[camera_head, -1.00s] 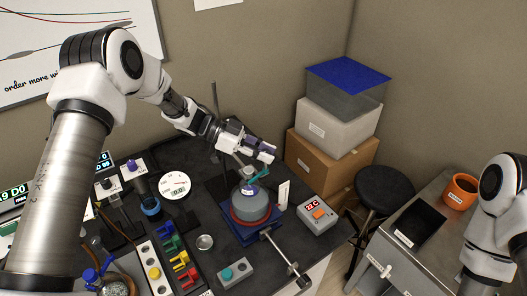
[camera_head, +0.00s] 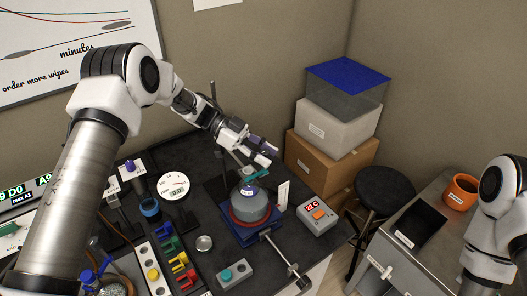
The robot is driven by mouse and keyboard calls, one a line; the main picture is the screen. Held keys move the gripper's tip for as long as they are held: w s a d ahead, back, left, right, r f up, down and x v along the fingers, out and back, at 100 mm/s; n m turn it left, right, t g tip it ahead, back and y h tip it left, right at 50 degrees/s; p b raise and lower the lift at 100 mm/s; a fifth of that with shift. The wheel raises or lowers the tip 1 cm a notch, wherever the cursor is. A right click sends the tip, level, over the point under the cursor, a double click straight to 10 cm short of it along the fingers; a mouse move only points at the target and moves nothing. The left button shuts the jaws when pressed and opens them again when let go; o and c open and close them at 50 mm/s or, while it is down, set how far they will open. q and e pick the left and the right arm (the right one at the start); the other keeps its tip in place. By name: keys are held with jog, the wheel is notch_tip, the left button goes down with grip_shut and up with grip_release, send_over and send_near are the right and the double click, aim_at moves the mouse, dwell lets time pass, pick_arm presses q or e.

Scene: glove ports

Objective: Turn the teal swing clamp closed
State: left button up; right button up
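The teal swing clamp (camera_head: 255,174) sits on top of a grey round vessel (camera_head: 249,208) with a red ring at its base, on a blue stand. My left gripper (camera_head: 267,153) is above the clamp, reaching in from the upper left. Its two fingers look apart, with nothing seen between them. The clamp is small and partly hidden by the gripper, so I cannot tell its exact angle or whether a finger touches it. My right arm shows at the right edge; its gripper is not in view.
A white box with a red display (camera_head: 318,216) stands right of the vessel. A metal bar (camera_head: 281,253) lies in front. A round dial (camera_head: 173,186), blue-rimmed cup (camera_head: 150,207) and coloured clips (camera_head: 178,262) are to the left. Stacked boxes (camera_head: 327,135) stand behind right.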

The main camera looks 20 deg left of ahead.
pick_arm(q)
jog(key=shift+w+d+r, duration=0.1)
jog(key=shift+d+r, duration=0.05)
jog(key=shift+d, duration=0.05)
jog(key=v, duration=1.2)
